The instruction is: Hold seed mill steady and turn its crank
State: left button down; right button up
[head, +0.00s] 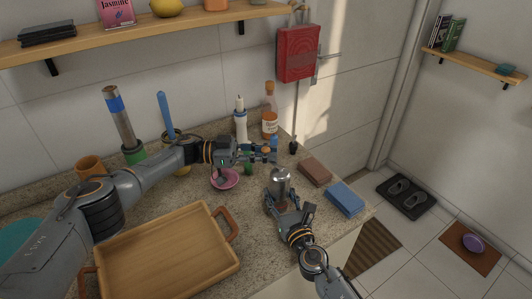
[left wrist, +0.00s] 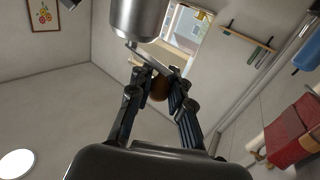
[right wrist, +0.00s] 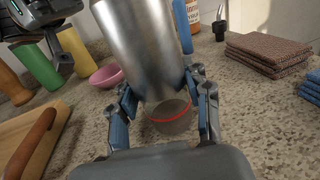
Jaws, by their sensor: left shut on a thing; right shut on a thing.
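The seed mill (head: 279,184) is a silver metal cylinder standing upright on the counter. In the right wrist view its body (right wrist: 140,45) rises above a clear lower part (right wrist: 172,118) with a red ring. My right gripper (head: 280,205) is shut around the mill's lower body. My left gripper (head: 270,153) is above and behind the mill. In the left wrist view the crank arm (left wrist: 148,55) runs from the mill's metal end (left wrist: 138,18) to a brown knob (left wrist: 160,88), and my left fingers are shut on that knob. The crank is hard to make out in the head view.
A wooden tray (head: 165,285) lies at the front left. A pink bowl (head: 225,180) stands left of the mill. Brown cloths (head: 314,172) and a blue cloth (head: 345,198) lie to its right, near the counter's edge. Bottles (head: 270,120) stand along the wall.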

pick_arm(q)
jog(key=c, duration=1.3)
grip_release()
jog(key=shift+a+r, duration=0.1)
jog(key=shift+r, duration=0.05)
jog(key=shift+o, duration=0.5)
jog(key=a, duration=1.2)
jog(key=shift+s, duration=0.2)
